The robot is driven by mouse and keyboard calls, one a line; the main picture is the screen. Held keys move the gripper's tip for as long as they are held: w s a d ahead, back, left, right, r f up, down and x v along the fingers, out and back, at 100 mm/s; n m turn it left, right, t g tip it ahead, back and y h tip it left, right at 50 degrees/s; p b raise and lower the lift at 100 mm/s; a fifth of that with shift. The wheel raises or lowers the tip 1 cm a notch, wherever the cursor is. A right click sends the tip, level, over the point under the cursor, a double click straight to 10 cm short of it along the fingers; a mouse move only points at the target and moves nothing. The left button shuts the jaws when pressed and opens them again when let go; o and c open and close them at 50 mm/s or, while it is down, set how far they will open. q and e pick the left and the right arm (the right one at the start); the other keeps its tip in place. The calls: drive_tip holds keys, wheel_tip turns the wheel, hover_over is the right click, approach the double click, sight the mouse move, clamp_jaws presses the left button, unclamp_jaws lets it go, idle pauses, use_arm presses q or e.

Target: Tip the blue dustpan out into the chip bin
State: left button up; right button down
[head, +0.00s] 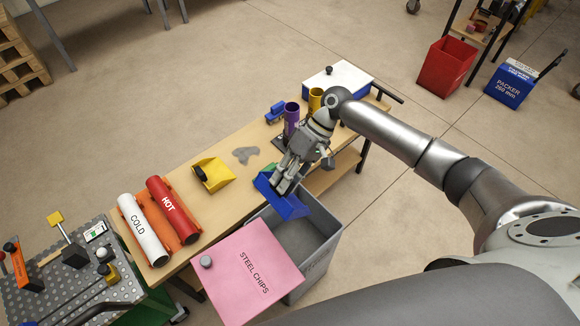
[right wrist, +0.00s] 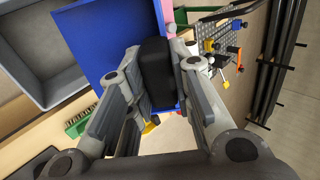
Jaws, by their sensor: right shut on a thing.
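The blue dustpan (head: 283,205) is in my right gripper (head: 282,185), which is shut on its black handle (right wrist: 155,72). The pan hangs at the table's front edge, partly over the open part of the grey chip bin (head: 318,262). In the right wrist view the pan's blue surface (right wrist: 98,38) lies beside the bin (right wrist: 42,75); I see no chips on it. The bin's pink lid (head: 250,268), marked STEEL CHIPS, lies to the left of the opening. I cannot tell exactly how far the pan is tilted. My left gripper is not in view.
A yellow dustpan (head: 213,174) and a grey patch (head: 245,154) lie on the wooden table. A green thing (head: 265,171) is close behind the blue pan. Purple (head: 292,116) and yellow (head: 315,99) cylinders stand near my right arm. Red HOT (head: 173,208) and white COLD (head: 143,230) pipes lie left.

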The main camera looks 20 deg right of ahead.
sight(272, 199)
drive_tip(key=shift+s+d+r, duration=0.1)
drive_tip(key=shift+d+r, duration=0.1)
drive_tip(key=shift+d, duration=0.3)
drive_tip(key=shift+s+a+t+h+p, duration=0.15)
drive_tip(key=shift+a+h+p, duration=0.35)
drive_tip(key=shift+h, duration=0.1)
drive_tip(key=shift+s+a+t+h+p, duration=0.1)
drive_tip(key=shift+a+t+h+p, duration=0.05)
drive_tip(key=shift+a+h+p, duration=0.35)
drive_tip(key=shift+s+a+f+t+h, duration=0.2)
drive_tip(key=shift+a+t+h, duration=0.35)
drive_tip(key=shift+h, duration=0.55)
drive_tip(key=h+p, duration=0.1)
drive_tip(key=a+h+p, duration=0.1)
drive_tip(key=p, duration=0.1)
drive_tip(key=shift+s+a+f, duration=0.1)
drive_tip(key=shift+s+a, duration=0.15)
drive_tip(key=shift+a, duration=0.05)
drive_tip(key=shift+s+a+f+t+h+p, duration=0.15)
drive_tip(key=shift+a+f+t+h+p, duration=0.25)
drive_tip(key=shift+h+p, duration=0.3)
drive_tip(key=shift+f, duration=0.1)
